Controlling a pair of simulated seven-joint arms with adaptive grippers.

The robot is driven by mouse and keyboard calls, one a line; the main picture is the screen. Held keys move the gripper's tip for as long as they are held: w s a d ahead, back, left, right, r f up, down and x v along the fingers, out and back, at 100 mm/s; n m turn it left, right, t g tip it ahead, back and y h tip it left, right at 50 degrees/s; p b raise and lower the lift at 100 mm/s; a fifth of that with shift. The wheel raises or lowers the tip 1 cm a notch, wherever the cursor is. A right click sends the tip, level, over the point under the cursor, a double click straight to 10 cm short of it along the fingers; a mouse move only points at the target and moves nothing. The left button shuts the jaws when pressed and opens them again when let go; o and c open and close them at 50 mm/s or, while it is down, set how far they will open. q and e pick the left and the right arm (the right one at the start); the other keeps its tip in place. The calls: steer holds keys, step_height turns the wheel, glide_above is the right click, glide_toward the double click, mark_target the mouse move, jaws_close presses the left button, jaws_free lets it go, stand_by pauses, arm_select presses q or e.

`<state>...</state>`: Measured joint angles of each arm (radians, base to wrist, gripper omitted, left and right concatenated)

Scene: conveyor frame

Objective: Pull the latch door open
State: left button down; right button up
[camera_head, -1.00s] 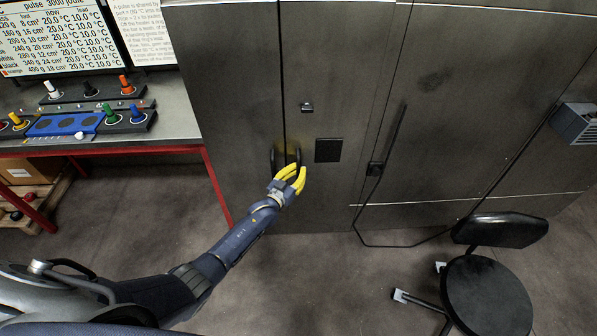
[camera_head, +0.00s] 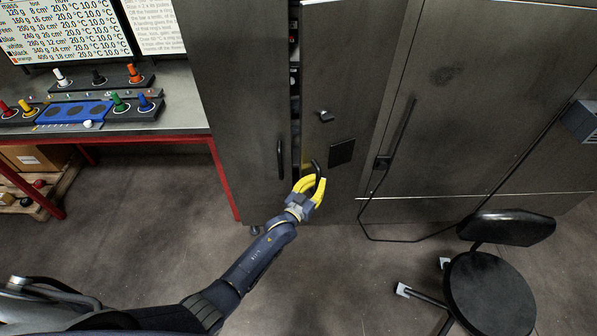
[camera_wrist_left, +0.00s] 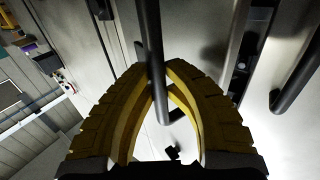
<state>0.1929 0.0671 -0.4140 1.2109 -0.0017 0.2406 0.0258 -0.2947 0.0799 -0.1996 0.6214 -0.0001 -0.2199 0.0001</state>
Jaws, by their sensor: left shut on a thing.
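The latch door (camera_head: 345,75) is a dark grey metal cabinet door, standing slightly ajar with a narrow gap along its left edge. It carries a small latch knob (camera_head: 325,116), a dark square plate (camera_head: 341,153) and a black bar handle (camera_head: 316,167). My left gripper (camera_head: 311,186) has yellow fingers shut on that handle. In the left wrist view the yellow fingers (camera_wrist_left: 160,85) close around the dark bar (camera_wrist_left: 152,45). My right gripper is not in view.
The neighbouring left door (camera_head: 240,90) is shut and has its own handle (camera_head: 280,160). A red-framed table (camera_head: 185,105) with coloured pegs stands at left. A black stool (camera_head: 487,290) stands at lower right. The floor before the cabinet is clear.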

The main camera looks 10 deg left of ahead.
arm_select(q)
steer(key=s+d, duration=0.5)
steer(key=d, duration=0.3)
steer(key=shift+f, duration=0.15)
steer(key=shift+s, duration=0.1)
steer(key=c, duration=1.4)
jaws_free()
steer(key=shift+o, duration=0.2)
steer(key=v, duration=1.2)
